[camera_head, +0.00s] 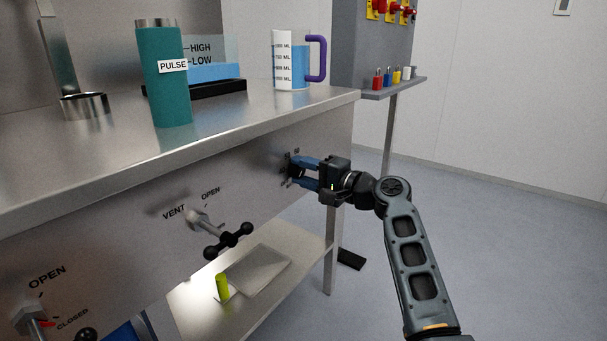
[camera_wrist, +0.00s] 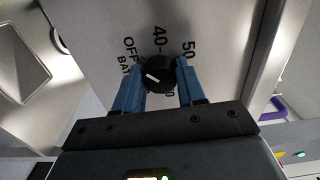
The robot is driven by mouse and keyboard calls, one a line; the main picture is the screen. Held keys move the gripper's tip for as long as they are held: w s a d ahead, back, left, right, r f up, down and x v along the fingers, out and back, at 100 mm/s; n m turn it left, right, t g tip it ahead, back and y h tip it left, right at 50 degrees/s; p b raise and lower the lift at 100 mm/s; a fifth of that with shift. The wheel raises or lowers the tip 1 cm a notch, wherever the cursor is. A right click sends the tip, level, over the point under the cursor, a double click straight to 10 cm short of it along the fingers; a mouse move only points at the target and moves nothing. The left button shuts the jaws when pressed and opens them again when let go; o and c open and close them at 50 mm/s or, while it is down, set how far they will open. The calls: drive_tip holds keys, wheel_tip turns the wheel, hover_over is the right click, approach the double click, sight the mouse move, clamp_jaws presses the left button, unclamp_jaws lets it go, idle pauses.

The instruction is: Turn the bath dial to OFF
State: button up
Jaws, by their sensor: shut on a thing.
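The bath dial (camera_wrist: 158,62) is a round black knob with a short white mark, set in the steel front panel. In the wrist view the mark lies on the left part of its face. The printed words OFF and BATH, and the numbers 40 and 50, stand around it; another number is partly hidden. My gripper (camera_head: 301,172) is at the right end of the panel in the head view. Its two blue fingers are shut on the dial, one on each side. The head view hides most of the dial behind the fingers.
A VENT handle (camera_head: 200,219) and a black knobbed handle (camera_head: 228,241) stick out of the panel to the left. A teal PULSE cylinder (camera_head: 166,95) and a measuring jug (camera_head: 292,62) stand on the steel top. Below is a shelf (camera_head: 205,305). Floor on the right is clear.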

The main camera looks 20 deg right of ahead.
drive_tip(key=shift+f, duration=0.1)
drive_tip(key=o, duration=1.1)
drive_tip(key=shift+c, duration=0.2)
drive_tip(key=p+v, duration=0.2)
drive_tip(key=v, duration=0.5)
drive_tip(key=shift+s+d, duration=0.2)
drive_tip(key=shift+s, duration=0.15)
